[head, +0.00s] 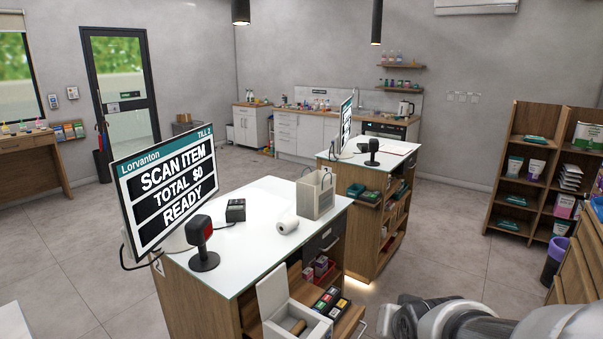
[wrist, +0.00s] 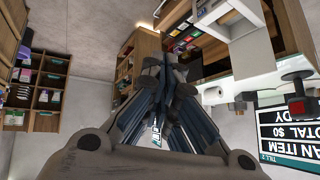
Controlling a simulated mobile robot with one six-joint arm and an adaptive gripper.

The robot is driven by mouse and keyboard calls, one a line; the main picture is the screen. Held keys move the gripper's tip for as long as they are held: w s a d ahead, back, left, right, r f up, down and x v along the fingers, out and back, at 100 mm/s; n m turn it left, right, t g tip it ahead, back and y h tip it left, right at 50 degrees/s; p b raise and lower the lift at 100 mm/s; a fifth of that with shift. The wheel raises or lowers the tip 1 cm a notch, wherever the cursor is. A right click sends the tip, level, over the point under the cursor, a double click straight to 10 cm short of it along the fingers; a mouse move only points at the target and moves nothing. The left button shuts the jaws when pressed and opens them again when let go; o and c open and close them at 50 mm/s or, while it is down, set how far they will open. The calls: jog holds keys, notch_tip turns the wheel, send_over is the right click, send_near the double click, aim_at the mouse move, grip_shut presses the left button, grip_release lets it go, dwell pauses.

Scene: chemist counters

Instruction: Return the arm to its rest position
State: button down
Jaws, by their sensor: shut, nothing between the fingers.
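My gripper (wrist: 166,80) shows in the wrist view, its dark fingers drawn together with nothing between them. It is clear of the counters and touches nothing that I can see. In the head view, grey and white links of my arm show at the lower right, beside the near counter; the fingertips cannot be made out there. The wrist view is upside down, with the till and counter at its right.
The near counter (head: 262,196) carries a till screen (head: 165,188), a scanner (head: 203,243), a paper roll (head: 287,224) and a bag (head: 316,193). A white box (head: 283,300) sits at an open drawer. A second counter (head: 395,147) stands behind. Shelves (head: 530,170) stand at the right. Floor between is clear.

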jog(key=s+a+r+n+g, duration=0.1)
jog(key=s+r+g, duration=0.1)
jog(key=s, duration=0.9)
jog(key=s+a+r+n+g, duration=0.1)
jog(key=s+a+r+n, duration=0.1)
jog(key=s, duration=0.9)
jog(key=shift+s+g+y, duration=0.25)
jog(key=shift+g+y, duration=0.15)
